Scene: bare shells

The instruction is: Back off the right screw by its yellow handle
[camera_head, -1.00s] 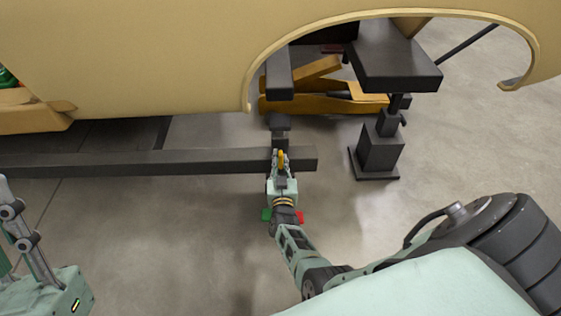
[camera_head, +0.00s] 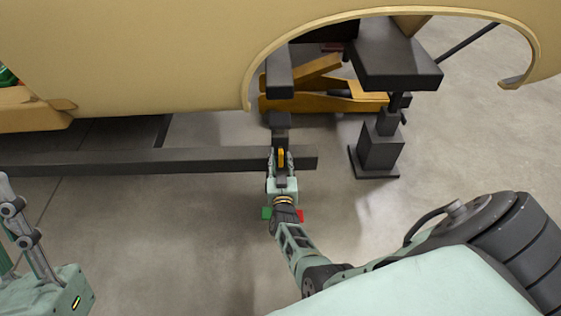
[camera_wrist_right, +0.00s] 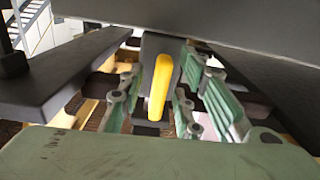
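The yellow handle (camera_head: 281,156) of the right screw sits at the right end of the dark horizontal beam (camera_head: 150,161). In the right wrist view the handle (camera_wrist_right: 161,86) stands nearly upright, with a dark block behind it. My right gripper (camera_head: 281,161) is at the handle, with one finger on each side. In the right wrist view the fingers of my right gripper (camera_wrist_right: 157,105) look spread, with a gap on the left; contact on the right is unclear. The screw's shaft is hidden. My left gripper (camera_head: 20,235) shows partly at the left edge, its fingertips not clear.
The tan car body shell (camera_head: 150,55) hangs over the beam, its wheel arch above right. A dark stand (camera_head: 380,150) stands right of the beam end. A yellow jack (camera_head: 325,98) lies behind. The floor in front of the beam is clear.

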